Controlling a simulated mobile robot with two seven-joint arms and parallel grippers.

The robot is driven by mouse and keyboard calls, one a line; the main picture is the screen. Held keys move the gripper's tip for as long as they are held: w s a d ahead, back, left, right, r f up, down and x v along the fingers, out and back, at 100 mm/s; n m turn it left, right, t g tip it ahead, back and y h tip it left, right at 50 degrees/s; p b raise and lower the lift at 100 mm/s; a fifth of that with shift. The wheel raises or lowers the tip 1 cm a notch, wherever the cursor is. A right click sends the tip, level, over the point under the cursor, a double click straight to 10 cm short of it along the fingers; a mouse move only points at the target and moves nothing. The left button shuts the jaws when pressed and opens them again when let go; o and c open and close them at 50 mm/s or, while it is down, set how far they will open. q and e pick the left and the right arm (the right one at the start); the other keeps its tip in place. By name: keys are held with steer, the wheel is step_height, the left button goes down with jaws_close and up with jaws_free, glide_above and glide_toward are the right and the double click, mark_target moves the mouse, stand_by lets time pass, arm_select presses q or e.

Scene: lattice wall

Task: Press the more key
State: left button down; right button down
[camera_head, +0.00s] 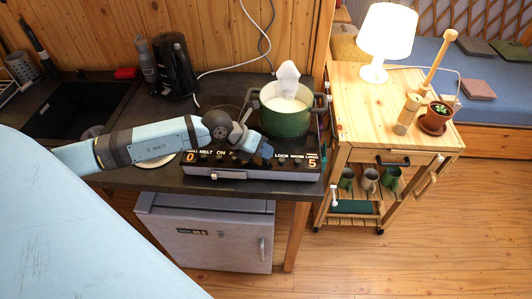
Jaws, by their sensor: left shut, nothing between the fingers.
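The hob's dark control panel (225,170) runs along the counter's front edge, with small white labels and an orange 0 and 5. Labels at its left look like MELT and ON. At its right I see LOCK and, beside it, a small label that may read MORE (297,163); the key itself is too small to make out clearly. My left gripper (264,152) is shut and empty, over the panel's middle, left of that label. It hides part of the panel, and I cannot tell whether it touches it. My right gripper is not in view.
A green pot (285,115) with white contents and a white utensil stands on the hob just behind the panel. A wooden trolley (385,105) with a lit lamp (386,35) stands at the right.

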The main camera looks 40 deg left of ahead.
arm_select(q)
steer(key=shift+r+p, duration=0.45)
steer(key=shift+r, duration=0.3)
steer(key=shift+r+p, duration=0.45)
steer(key=shift+r, duration=0.05)
step_height(320, 180, up, 4)
steer(key=p, duration=0.3)
